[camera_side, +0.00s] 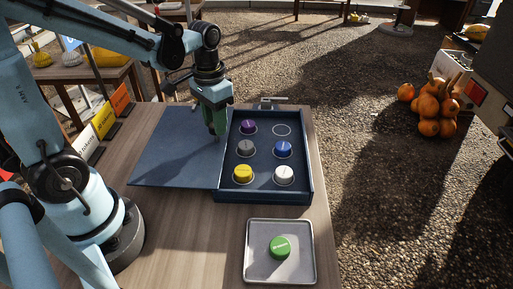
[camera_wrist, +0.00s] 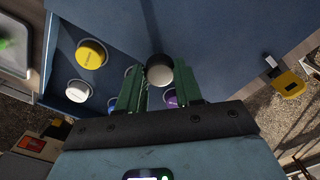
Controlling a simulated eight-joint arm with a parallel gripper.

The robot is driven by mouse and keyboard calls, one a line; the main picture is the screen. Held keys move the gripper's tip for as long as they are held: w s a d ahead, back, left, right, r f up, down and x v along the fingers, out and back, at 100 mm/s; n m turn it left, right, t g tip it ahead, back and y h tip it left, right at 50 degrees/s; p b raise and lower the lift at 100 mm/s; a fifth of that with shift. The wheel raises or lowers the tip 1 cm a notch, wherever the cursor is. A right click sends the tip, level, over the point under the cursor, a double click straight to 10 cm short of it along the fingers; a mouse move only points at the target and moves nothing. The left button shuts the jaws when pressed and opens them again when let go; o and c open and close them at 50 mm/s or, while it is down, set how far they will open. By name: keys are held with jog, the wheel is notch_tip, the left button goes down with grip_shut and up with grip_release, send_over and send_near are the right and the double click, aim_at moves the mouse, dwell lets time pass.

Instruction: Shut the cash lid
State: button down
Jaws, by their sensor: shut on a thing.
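The cash lid (camera_side: 170,150) lies open and flat on the table, left of the dark blue cash box (camera_side: 308,160). It fills the right of the wrist view (camera_wrist: 220,45). My gripper (camera_side: 218,134) points down near the seam between lid and box. In the wrist view its fingers (camera_wrist: 160,82) are shut on a small round dark-and-pale thing (camera_wrist: 160,70); I cannot tell whether it belongs to the lid.
The box holds purple (camera_side: 248,126), grey (camera_side: 245,148), blue (camera_side: 283,149), yellow (camera_side: 243,174) and white (camera_side: 284,175) discs; one ring is empty. A tray (camera_side: 250,270) with a green disc (camera_side: 280,247) stands in front. Signs (camera_side: 104,120) line the left edge.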

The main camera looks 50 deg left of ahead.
jog(key=w+d, duration=1.3)
jog(key=shift+w+d, duration=0.25)
jog(key=shift+d, duration=0.1)
jog(key=c, duration=0.7)
grip_release()
jog(key=shift+c, duration=0.2)
notch_tip(320, 180, up, 12)
jog(key=shift+a, duration=0.1)
jog(key=s+a+f+t, duration=0.3)
jog(key=s+a, duration=0.1)
jog(key=s, duration=0.4)
jog(key=s+a+f+t, duration=0.3)
jog(key=s+a+t, duration=0.1)
jog(key=s, duration=0.4)
jog(key=shift+a+f, duration=0.2)
jog(key=shift+a, duration=0.2)
